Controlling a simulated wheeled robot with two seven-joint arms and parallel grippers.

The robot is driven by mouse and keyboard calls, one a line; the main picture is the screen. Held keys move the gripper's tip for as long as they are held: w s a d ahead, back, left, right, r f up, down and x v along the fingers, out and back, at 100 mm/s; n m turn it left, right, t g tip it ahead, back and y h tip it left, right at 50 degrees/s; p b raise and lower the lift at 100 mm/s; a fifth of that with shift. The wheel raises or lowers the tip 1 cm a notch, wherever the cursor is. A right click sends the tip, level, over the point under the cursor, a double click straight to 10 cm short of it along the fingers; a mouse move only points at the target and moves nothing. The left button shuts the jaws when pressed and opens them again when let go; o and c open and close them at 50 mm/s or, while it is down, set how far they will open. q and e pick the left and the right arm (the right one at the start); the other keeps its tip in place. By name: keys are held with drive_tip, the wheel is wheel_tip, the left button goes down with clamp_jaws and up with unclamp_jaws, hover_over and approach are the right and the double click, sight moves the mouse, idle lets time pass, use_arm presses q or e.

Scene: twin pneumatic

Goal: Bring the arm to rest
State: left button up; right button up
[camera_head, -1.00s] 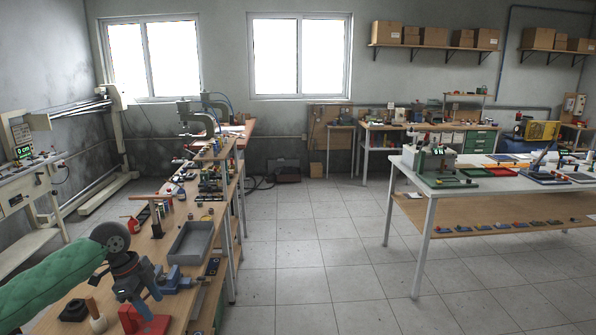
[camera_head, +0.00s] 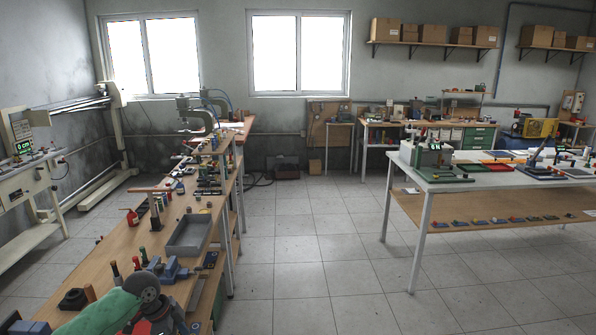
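My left arm has a green sleeve and comes in from the lower left. Its round grey wrist joint shows over the near end of the left workbench (camera_head: 118,243). My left gripper (camera_head: 172,318) is low at the bottom edge of the view, partly cut off. Its fingertips cannot be made out, so I cannot tell whether it is open or shut or holds anything. My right arm and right gripper are not in view.
Near my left arm are a blue vise (camera_head: 168,270), a grey tray (camera_head: 188,236), a black block (camera_head: 73,299) and a red bottle (camera_head: 132,217). A white-legged table (camera_head: 432,190) stands at right. The tiled floor (camera_head: 300,240) between is clear.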

use_arm(q)
drive_tip(key=s+d+f+n+b, duration=0.1)
drive_tip(key=s+d+f+n, duration=0.2)
drive_tip(key=f, duration=0.7)
drive_tip(key=s+d+f+n+t+b, duration=0.1)
drive_tip(key=s+d+f+b, duration=0.3)
drive_tip(key=f, duration=0.6)
drive_tip(key=s+d+f+n+p, duration=0.1)
drive_tip(key=s+d+f+n, duration=0.2)
drive_tip(key=f, duration=0.6)
drive_tip(key=s+d+f+n+y+b, duration=0.1)
drive_tip(key=s+d+f+n+b, duration=0.1)
drive_tip(key=s+f, duration=0.9)
drive_tip(key=s+d+f+n+y+b, duration=0.1)
drive_tip(key=s+f+n, duration=0.3)
drive_tip(key=s+f, duration=0.7)
drive_tip(key=s+d, duration=0.1)
drive_tip(key=s, duration=0.4)
drive_tip(key=shift+s+d+g+y+b, duration=0.2)
drive_tip(key=shift+s+g+y+b, duration=0.1)
drive_tip(key=shift+y+b, duration=0.1)
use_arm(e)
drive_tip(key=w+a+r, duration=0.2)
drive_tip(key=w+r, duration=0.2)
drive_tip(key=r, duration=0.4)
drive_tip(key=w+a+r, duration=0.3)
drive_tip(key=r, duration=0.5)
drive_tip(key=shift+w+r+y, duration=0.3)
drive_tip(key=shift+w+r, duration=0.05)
